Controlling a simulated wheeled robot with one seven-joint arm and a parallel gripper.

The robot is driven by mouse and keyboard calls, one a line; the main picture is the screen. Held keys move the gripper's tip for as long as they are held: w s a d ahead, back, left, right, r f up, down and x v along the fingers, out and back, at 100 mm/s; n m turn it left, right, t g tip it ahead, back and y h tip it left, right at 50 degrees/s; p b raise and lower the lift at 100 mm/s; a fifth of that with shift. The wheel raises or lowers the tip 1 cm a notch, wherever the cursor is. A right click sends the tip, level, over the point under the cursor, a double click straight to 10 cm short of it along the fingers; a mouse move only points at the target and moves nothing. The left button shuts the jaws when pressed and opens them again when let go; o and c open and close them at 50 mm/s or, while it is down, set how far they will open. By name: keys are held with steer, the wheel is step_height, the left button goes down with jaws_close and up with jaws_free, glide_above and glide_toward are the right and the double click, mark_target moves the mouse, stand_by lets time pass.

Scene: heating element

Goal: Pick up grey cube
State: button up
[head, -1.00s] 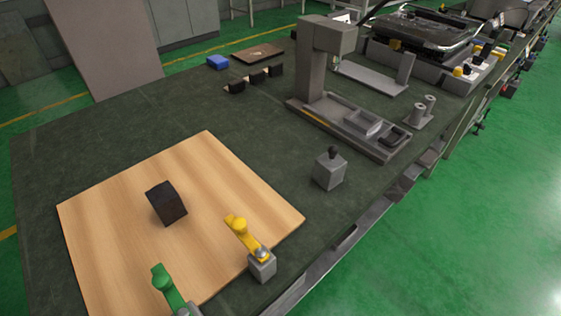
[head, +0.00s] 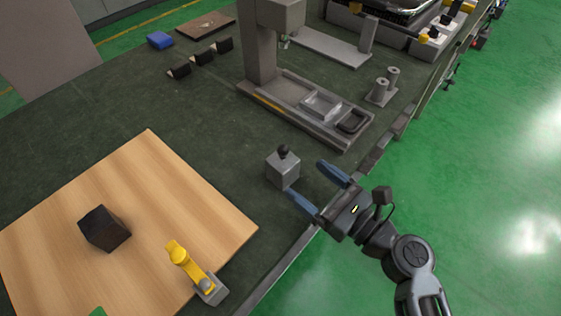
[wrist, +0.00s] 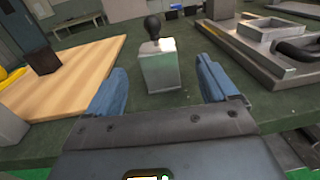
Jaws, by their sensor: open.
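The grey cube (head: 283,171) stands upright on the dark green table, with a black ball knob on a short stem on its top. In the wrist view the cube (wrist: 160,70) is ahead of my gripper, in line with the gap between the fingers. My gripper (head: 318,184) is open, with two blue fingers; it is empty and comes in from the table's front edge, its fingertips close to the cube. In the wrist view the gripper (wrist: 161,90) has one finger at each side of the cube's outline. I cannot tell whether the cube is between the tips.
A wooden board (head: 190,195) with a dark block (head: 104,229) and a yellow lever (head: 185,262) lies to the left. A grey press-like stand (head: 300,105) with trays is behind the cube. Bare table surrounds the cube.

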mark_target(292, 168)
steer(key=x, duration=0.4)
steer(key=p+x, duration=0.1)
steer(key=x, duration=0.1)
steer(key=shift+a+r, duration=0.25)
steer(key=shift+a, duration=0.05)
steer(key=shift+c, duration=0.3)
steer(key=c, duration=1.4)
